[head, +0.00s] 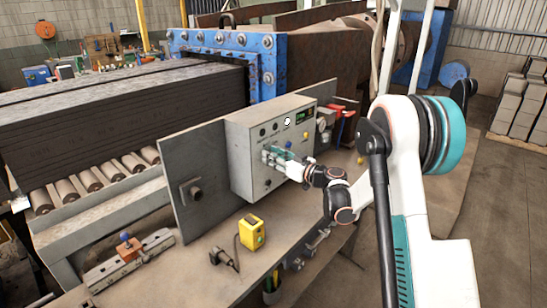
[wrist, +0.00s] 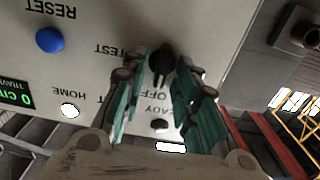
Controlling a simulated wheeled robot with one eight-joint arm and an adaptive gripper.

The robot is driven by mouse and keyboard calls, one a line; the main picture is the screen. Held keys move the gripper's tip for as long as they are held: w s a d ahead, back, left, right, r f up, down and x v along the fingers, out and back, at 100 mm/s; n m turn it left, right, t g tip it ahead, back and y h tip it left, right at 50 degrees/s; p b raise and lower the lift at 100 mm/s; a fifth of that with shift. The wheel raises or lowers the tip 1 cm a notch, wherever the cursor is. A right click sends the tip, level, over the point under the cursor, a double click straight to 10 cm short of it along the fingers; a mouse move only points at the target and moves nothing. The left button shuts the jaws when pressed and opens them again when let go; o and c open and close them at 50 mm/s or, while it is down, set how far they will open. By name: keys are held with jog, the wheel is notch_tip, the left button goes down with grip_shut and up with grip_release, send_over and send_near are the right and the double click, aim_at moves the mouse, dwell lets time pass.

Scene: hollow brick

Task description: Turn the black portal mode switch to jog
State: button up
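A grey control box (head: 238,150) stands on the bench in the head view. Its panel shows upside down in the wrist view. My gripper (head: 279,157) is close to the panel front. In the wrist view my gripper (wrist: 162,68) is open, with its teal fingers on either side of a black knob (wrist: 160,58). A gap seems to show on each side of the knob. The words TEST and OFF are near it; I cannot read a JOG label or confirm that this knob is the portal mode switch. A second black control (wrist: 158,125) lies lower, between the fingers.
A blue button (wrist: 49,40), a white button (wrist: 69,110) and a green display (wrist: 16,93) are on the panel. Red handles (head: 345,113) are right of the box. A yellow device (head: 252,232) stands on the bench (head: 190,262). The wrist view shows floor beyond the panel's edge.

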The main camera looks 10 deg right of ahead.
grip_shut()
jog(key=shift+m, duration=0.3)
jog(key=shift+w+d+f+m+b, duration=0.15)
jog(key=shift+m+b, duration=0.55)
jog(key=shift+m, duration=1.3)
jog(key=shift+w+d+f+m+b, duration=0.15)
jog(key=shift+m+b, duration=0.55)
jog(key=shift+m, duration=1.3)
jog(key=shift+r, duration=0.15)
jog(key=shift+o, duration=1.3)
grip_release()
